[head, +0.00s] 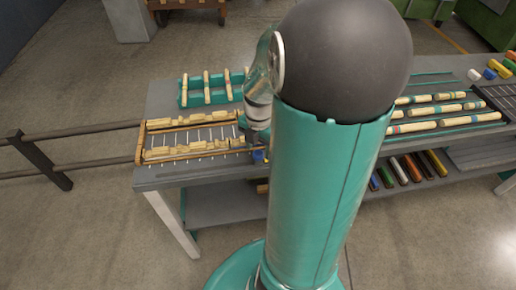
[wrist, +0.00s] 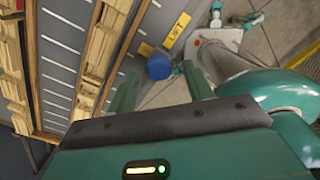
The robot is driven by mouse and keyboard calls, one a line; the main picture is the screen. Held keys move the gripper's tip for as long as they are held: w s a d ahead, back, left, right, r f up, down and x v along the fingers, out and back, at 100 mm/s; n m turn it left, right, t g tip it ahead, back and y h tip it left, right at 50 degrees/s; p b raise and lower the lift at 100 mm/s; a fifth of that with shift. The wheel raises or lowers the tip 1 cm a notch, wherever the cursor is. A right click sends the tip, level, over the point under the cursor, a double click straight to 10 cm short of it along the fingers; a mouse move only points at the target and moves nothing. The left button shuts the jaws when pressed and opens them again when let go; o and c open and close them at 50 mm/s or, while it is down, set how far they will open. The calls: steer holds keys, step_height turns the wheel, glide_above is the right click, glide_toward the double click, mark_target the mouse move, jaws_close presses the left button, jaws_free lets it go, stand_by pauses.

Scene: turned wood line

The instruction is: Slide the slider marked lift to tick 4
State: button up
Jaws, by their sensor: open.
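A blue round knob (wrist: 159,67) shows in the wrist view beside a yellow label reading LIFT (wrist: 178,28). A small yellow piece (wrist: 146,49) lies just left of the knob. In the head view the blue knob (head: 259,156) is partly hidden by my arm at the bench's front edge. My gripper (wrist: 160,84) is open and empty, with one finger on each side of the knob in the wrist view. I cannot tell whether either finger touches it. No tick numbers are readable, so the slider's tick cannot be told.
Turned wood pieces lie in a wooden-edged rack (head: 200,135) with white lines on a grey bed, left of the knob in the wrist view. A teal rack (head: 207,90) stands behind it on the bench (head: 165,95). More spindles (head: 430,125) lie at the right.

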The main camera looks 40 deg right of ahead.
steer(key=shift+f, duration=0.65)
jaws_close()
steer(key=w+a, duration=0.4)
steer(key=a, duration=0.2)
steer(key=w+a, duration=0.4)
steer(key=a, duration=0.2)
steer(key=w+a, duration=0.4)
steer(key=a, duration=0.2)
steer(key=shift+w+a, duration=0.2)
steer(key=shift+w, duration=0.1)
jaws_free()
steer(key=shift+r, duration=0.15)
step_height(320, 180, up, 14)
steer(key=shift+f, duration=0.2)
